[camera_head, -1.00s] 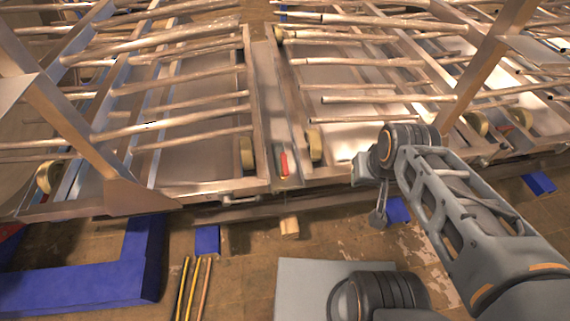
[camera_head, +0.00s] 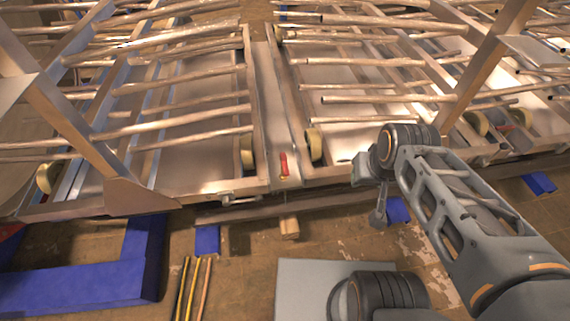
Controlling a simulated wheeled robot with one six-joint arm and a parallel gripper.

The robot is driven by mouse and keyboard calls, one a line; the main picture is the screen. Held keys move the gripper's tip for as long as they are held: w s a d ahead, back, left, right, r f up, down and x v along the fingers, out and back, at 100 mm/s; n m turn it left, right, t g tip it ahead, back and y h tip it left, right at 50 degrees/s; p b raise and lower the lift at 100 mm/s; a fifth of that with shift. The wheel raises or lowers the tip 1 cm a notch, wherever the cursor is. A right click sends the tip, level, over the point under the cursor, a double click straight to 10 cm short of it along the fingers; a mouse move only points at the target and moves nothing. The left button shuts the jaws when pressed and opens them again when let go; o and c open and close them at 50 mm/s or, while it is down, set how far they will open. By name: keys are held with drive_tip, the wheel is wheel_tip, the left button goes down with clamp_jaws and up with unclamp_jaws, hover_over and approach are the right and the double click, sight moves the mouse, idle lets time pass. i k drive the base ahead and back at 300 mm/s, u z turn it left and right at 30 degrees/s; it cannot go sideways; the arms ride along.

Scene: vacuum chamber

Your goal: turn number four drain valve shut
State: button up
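A small red handle (camera_head: 284,164) stands upright at the front end of the channel between the two middle racks. It looks like a valve lever, but no number is readable on it. My arm reaches in from the lower right, and its wrist is to the right of the red handle, clearly apart from it. A small grey end piece (camera_head: 379,214) hangs below the wrist and seems to be my gripper. Its fingers are too small to make out, so I cannot tell whether they are open or shut. Another small reddish spot (camera_head: 504,127) shows between the wheels at the right.
Metal racks with rows of pipes (camera_head: 190,135) fill the back. Yellow wheels (camera_head: 314,144) flank the red handle. A front rail (camera_head: 330,203), blue frame (camera_head: 85,280), coloured rods (camera_head: 193,288) and wooden block (camera_head: 289,228) lie nearer.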

sight(285, 166)
drive_tip(key=z, duration=0.25)
drive_tip(key=k, duration=0.35)
drive_tip(key=u, duration=1.05)
drive_tip(key=i, duration=0.65)
